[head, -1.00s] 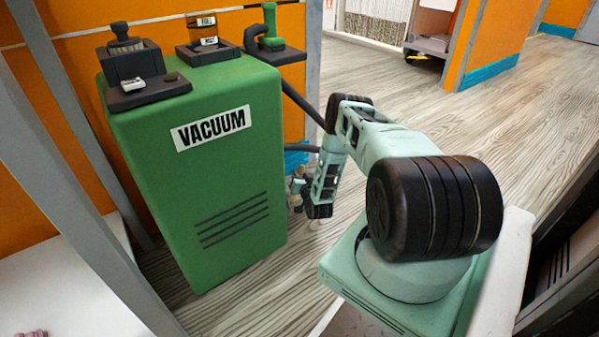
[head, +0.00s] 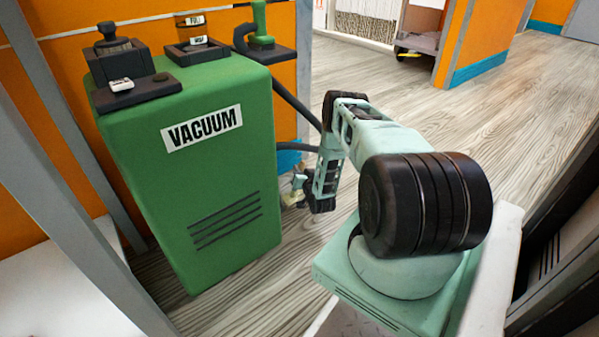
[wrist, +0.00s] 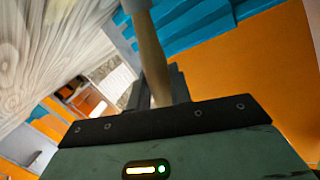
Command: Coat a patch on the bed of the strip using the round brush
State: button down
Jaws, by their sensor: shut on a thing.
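My gripper (head: 297,190) hangs low beside the right edge of the green vacuum cabinet, which partly hides it in the head view. In the wrist view my gripper (wrist: 172,88) is shut on a tan wooden handle, taken as that of the round brush (wrist: 150,55). The handle runs up to a pale end at the top edge of the picture. The bristles cannot be made out. The strip and its bed cannot be identified in either view.
The green vacuum cabinet (head: 195,175) stands close to the left of my arm. A dark hose (head: 297,103) runs behind my arm. A white surface (head: 70,290) lies at lower left, behind a grey post (head: 70,215). Wooden floor (head: 480,95) is open toward the back right.

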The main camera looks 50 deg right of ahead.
jog(key=s+d+b, duration=0.1)
jog(key=d, duration=0.5)
jog(key=shift+s, duration=0.2)
jog(key=shift+b, duration=0.3)
jog(key=s+d+b, duration=0.1)
jog(key=s+d, duration=0.2)
jog(key=d, duration=0.2)
jog(key=shift+d, duration=0.35)
dwell(0.8)
